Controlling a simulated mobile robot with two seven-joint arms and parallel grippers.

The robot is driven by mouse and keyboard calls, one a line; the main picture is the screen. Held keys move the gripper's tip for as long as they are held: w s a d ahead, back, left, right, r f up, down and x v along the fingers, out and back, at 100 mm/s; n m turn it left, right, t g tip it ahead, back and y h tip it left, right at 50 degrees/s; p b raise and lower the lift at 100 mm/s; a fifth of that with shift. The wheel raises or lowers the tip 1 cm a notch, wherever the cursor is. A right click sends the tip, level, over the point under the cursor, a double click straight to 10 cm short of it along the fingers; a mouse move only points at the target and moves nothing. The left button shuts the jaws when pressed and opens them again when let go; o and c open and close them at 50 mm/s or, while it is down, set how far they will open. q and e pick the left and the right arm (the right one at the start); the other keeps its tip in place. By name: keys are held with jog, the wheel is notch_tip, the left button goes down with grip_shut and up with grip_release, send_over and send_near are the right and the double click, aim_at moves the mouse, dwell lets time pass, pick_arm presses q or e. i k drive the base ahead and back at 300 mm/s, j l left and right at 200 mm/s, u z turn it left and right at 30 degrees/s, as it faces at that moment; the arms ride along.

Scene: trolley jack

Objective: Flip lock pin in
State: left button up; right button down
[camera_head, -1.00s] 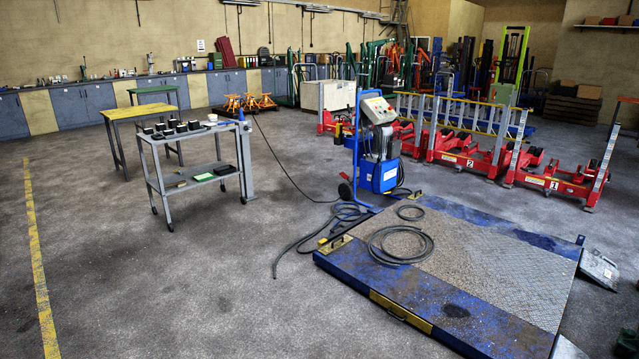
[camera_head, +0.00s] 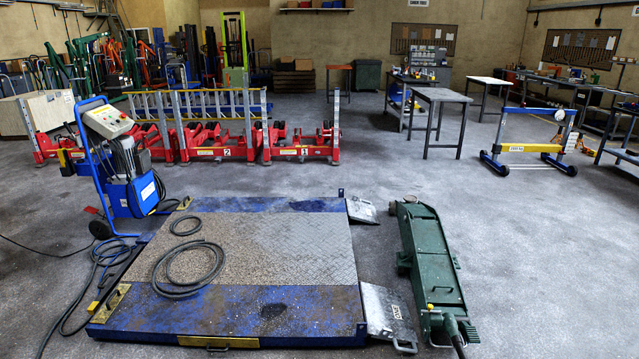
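A long green trolley jack (camera_head: 432,262) lies on the floor at the right of the blue platform, in the head view. Its near end has a dark handle socket and handle (camera_head: 455,331) that runs out of the bottom edge. A lock pin cannot be made out at this distance. Neither of my grippers is in view.
A blue low platform (camera_head: 250,255) with hoses on it lies left of the jack, its hinged metal ramp plate (camera_head: 388,312) close beside the jack. A blue pump cart (camera_head: 125,165) stands behind left. Red lifting units (camera_head: 300,145) and tables (camera_head: 440,97) stand farther back. Floor right of the jack is clear.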

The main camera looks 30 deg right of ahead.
aim_at(429, 306)
jog(key=i+l+z, duration=0.1)
jog(key=i+z, duration=1)
jog(key=i+l+z, duration=0.15)
jog(key=i+z, duration=0.2)
jog(key=i, duration=0.2)
jog(key=i+z, duration=0.35)
jog(key=i, duration=0.2)
jog(key=i+l+u, duration=0.1)
jog(key=i, duration=0.35)
jog(key=i+l+u, duration=0.1)
jog(key=i, duration=0.35)
jog(key=l, duration=0.1)
